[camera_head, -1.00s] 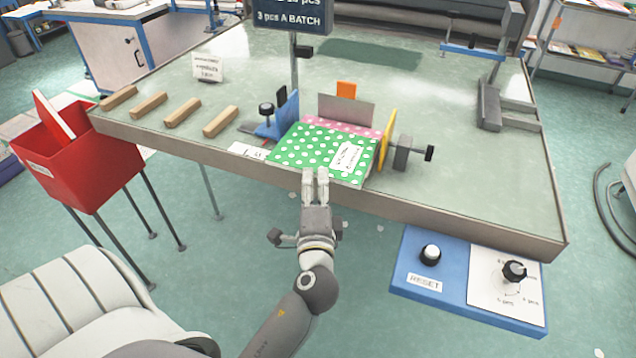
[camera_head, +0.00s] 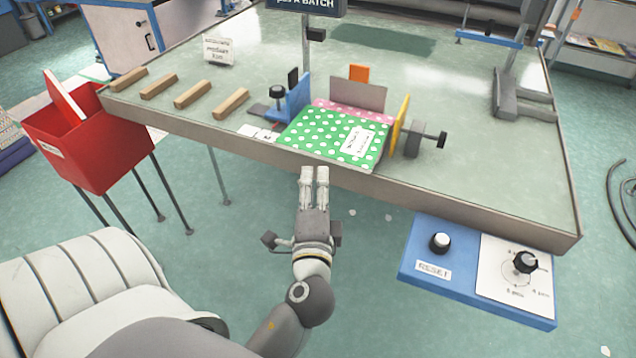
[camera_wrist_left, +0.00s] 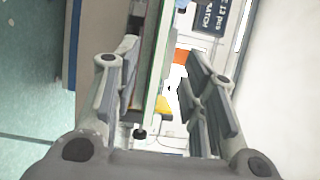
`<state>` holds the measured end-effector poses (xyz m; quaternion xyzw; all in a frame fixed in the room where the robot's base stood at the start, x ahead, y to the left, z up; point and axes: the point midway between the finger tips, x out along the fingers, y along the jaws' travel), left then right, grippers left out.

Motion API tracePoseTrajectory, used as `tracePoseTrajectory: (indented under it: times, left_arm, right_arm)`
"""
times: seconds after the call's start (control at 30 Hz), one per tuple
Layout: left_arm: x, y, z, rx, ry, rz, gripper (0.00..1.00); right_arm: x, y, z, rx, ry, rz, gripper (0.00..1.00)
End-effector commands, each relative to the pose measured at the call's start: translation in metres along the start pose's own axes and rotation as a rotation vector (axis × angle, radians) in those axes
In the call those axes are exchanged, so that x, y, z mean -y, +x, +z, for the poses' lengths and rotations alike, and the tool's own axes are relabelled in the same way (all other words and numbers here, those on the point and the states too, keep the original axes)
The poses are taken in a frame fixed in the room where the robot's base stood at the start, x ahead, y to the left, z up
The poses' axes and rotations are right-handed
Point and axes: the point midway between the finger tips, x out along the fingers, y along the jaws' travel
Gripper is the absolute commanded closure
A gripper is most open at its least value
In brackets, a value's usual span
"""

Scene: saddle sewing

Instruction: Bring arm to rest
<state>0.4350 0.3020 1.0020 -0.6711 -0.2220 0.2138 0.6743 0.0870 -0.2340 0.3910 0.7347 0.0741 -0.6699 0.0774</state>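My left gripper (camera_head: 314,180) is in the lower middle of the head view, in front of the table's front edge, with its fingers pointing toward the table. Its fingers stand apart with nothing between them in the left wrist view (camera_wrist_left: 160,85). The green dotted fabric (camera_head: 315,136) lies on the table just beyond the fingertips, apart from them, with a white label on it. A pink dotted piece (camera_head: 352,112) shows at its far edge. My right gripper is not in view.
The table (camera_head: 440,185) carries several wooden blocks (camera_head: 193,94), a blue clamp (camera_head: 292,104) and a yellow plate (camera_head: 400,126). A red bin (camera_head: 95,155) stands left. A blue RESET panel (camera_head: 415,265) hangs at the front right. A white padded seat (camera_head: 75,285) is lower left.

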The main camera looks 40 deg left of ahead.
Motion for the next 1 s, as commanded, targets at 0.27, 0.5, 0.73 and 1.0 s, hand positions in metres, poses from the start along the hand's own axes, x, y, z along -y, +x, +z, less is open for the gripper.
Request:
tracePoseTrajectory:
  times: [0.27,0.5,0.73,1.0]
  left_arm:
    - [0.000,-0.004,0.002,0.000,-0.001,0.000,0.61]
    - [0.000,-0.004,0.001,0.000,-0.001,0.000,0.61]
    - [-0.007,-0.003,-0.002,-0.010,-0.002,0.014,0.61]
    - [-0.146,-0.011,-0.051,-0.159,-0.058,0.291,0.61]
  right_arm:
    - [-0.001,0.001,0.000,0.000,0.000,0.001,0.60]
    - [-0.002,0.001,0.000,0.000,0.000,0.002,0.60]
    - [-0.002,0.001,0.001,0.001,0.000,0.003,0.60]
    - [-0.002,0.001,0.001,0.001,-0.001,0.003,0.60]
